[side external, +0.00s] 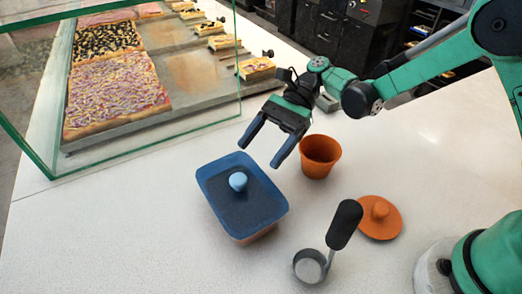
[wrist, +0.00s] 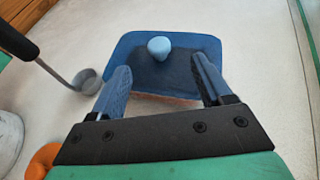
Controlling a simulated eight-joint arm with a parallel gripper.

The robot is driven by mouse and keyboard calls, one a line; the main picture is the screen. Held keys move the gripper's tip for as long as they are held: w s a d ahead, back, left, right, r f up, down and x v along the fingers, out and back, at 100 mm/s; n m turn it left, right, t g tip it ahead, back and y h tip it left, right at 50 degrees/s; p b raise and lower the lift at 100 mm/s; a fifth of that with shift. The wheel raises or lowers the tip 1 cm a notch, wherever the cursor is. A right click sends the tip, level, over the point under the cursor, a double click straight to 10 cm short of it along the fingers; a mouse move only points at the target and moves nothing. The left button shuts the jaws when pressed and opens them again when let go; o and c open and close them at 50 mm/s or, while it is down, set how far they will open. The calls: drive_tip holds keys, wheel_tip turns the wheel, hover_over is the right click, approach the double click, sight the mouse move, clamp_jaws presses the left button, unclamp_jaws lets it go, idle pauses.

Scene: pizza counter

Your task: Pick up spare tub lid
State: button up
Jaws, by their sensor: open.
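A blue rectangular lid (side external: 222,198) with a light blue knob (side external: 238,181) sits on a tub (side external: 258,233) with reddish contents showing at its side. In the wrist view the lid (wrist: 135,45) lies ahead, with its knob (wrist: 159,48) between the fingers in the picture. A round orange lid (side external: 380,219) with a knob lies flat on the counter to the right. I cannot tell from the pictures which lid is called spare. My gripper (side external: 260,155) is open and empty, above and behind the blue lid's far side, apart from it.
An orange pot (side external: 320,157), without a lid on it, stands right of my gripper. A ladle with a black handle (side external: 344,224) and metal bowl (side external: 309,266) stands in front. A glass case (side external: 150,125) with pizzas is at the left. The front left counter is clear.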

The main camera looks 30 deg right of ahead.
sight(244, 174)
drive_tip(key=shift+x, duration=2.9)
drive_tip(key=shift+d, duration=0.1)
clamp_jaws()
